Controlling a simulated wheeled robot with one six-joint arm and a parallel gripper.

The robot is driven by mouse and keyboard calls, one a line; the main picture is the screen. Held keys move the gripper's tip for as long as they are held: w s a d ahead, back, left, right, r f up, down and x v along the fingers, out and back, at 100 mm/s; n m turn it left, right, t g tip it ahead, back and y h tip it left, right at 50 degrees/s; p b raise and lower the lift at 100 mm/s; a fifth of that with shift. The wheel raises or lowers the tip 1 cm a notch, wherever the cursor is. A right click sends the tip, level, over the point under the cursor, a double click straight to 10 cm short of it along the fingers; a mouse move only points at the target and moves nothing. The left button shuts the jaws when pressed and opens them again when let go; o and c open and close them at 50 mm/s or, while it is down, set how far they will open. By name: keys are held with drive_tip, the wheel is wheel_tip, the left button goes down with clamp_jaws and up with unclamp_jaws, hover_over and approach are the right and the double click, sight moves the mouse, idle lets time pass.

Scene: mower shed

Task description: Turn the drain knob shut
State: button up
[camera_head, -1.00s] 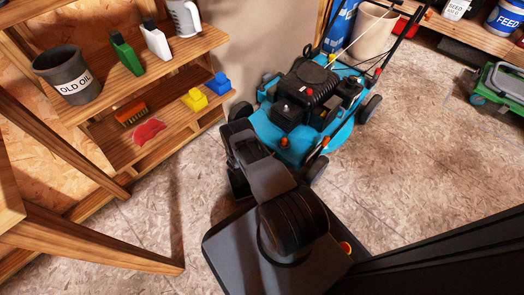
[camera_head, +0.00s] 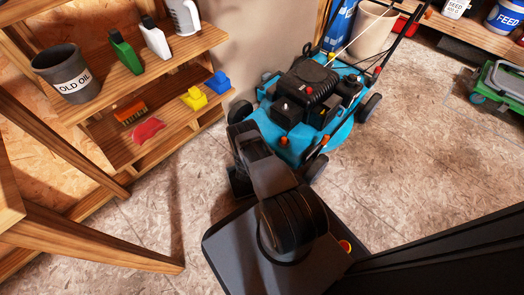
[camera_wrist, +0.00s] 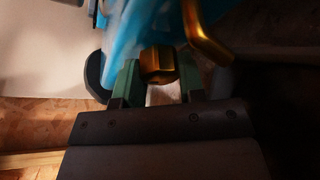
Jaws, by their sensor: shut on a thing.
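The drain knob (camera_wrist: 157,62) is a brass-coloured faceted piece on the blue mower body in the wrist view. My gripper (camera_wrist: 159,76) has its two green fingers on either side of the knob and is shut on it. A bent brass-coloured piece (camera_wrist: 205,36) shows just right of the knob. In the head view, the blue mower (camera_head: 312,105) stands beyond my arm. My arm hides the gripper and the knob there.
A wooden shelf (camera_head: 203,42) at the left holds an old oil bucket (camera_head: 68,72), bottles, a brush and coloured blocks. A green machine (camera_head: 500,85) stands at the far right. The floor (camera_head: 410,150) right of the mower is clear.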

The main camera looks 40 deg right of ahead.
drive_tip(key=shift+m+t+h, duration=0.3)
drive_tip(key=shift+m+t, duration=0.5)
drive_tip(key=shift+m, duration=0.8)
drive_tip(key=o, duration=0.9)
drive_tip(key=shift+p+v, duration=2.2)
drive_tip(key=shift+v, duration=4.7)
drive_tip(key=shift+f, duration=0.2)
